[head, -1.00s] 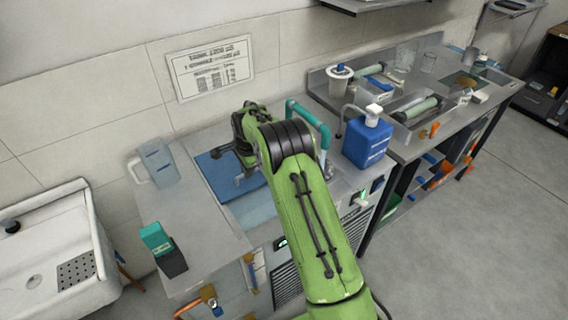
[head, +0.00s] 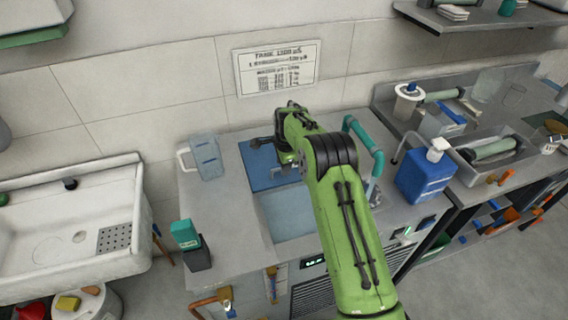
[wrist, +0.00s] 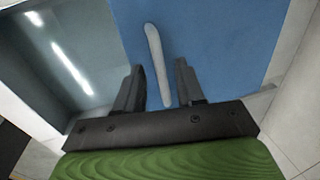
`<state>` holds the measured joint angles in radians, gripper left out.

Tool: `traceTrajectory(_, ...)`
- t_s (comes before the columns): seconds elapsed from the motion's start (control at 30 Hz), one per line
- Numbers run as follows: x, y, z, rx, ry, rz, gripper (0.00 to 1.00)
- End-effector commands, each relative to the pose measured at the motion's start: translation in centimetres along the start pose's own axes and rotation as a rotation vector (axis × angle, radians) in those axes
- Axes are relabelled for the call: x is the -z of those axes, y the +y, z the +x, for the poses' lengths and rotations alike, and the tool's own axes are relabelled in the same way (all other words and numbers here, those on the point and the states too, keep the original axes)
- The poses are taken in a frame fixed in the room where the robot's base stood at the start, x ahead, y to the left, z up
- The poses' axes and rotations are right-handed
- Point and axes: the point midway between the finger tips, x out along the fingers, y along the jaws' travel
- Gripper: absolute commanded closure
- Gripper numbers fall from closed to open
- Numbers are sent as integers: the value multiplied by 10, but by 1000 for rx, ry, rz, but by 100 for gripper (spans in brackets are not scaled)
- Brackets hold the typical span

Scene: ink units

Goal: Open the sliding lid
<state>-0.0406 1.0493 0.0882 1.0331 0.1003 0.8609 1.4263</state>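The sliding lid (head: 262,158) is a flat blue panel in the worktop unit. It covers the back part of the opening, and a pale basin (head: 288,214) shows uncovered in front of it. In the wrist view the lid (wrist: 225,45) fills the middle and right, with a light grey bar handle (wrist: 154,45) on it. My gripper (wrist: 160,66) is open, one finger on each side of the handle in the picture, with gaps on both sides. I cannot tell its height over the lid. In the head view my arm partly hides the lid and handle.
A clear jug (head: 207,157) stands left of the lid. A teal-and-black block (head: 191,245) is at the front left corner. A teal pipe (head: 366,143) and a blue bottle (head: 425,172) stand close on the right. A white sink (head: 75,225) is far left.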

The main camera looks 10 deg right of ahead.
Motion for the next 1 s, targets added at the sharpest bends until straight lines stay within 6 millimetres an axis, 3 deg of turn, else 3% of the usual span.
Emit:
traceTrajectory(0.27,0,0,-1,0,-1,-1,62)
traceTrajectory(0.37,0,-1,-13,3,-1,0,62)
traceTrajectory(0.8,0,-1,-132,3,-1,-1,62)
traceTrajectory(1.0,0,0,-156,-1,-1,0,62)
